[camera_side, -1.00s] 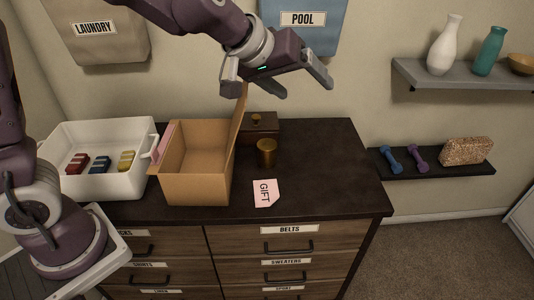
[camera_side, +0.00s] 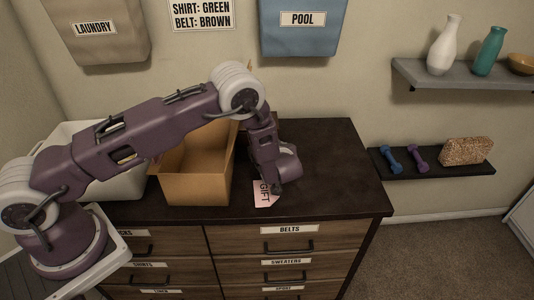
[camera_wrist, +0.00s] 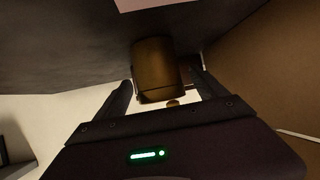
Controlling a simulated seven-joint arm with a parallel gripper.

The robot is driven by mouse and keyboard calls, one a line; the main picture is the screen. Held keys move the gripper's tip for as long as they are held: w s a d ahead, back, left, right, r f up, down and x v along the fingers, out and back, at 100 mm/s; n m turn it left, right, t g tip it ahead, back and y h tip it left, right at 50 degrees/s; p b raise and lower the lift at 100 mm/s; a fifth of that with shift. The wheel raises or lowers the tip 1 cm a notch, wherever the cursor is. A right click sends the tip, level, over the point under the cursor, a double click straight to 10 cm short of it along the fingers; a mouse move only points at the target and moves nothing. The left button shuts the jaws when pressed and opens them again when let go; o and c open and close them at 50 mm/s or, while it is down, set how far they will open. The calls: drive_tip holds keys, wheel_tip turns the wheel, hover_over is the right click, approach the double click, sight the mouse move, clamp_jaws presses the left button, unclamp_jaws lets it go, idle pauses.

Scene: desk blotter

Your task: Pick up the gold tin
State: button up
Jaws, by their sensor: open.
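The gold tin (camera_wrist: 157,68) stands upright on the dark dresser top in the wrist view. My gripper (camera_wrist: 160,76) is open, with one finger on the left side of the tin and the other on its right. I cannot tell whether either finger touches it. In the side view my gripper (camera_side: 277,184) is low over the dresser, just right of the open cardboard box. There my arm hides the tin.
The open cardboard box (camera_side: 197,185) stands close left of my gripper; its wall (camera_wrist: 270,75) fills the wrist view's right. A pink GIFT note (camera_side: 263,200) lies in front. A white bin (camera_side: 122,185) is farther left. The dresser's right part (camera_side: 340,170) is clear.

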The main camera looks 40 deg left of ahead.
drive_tip(key=c, duration=1.5)
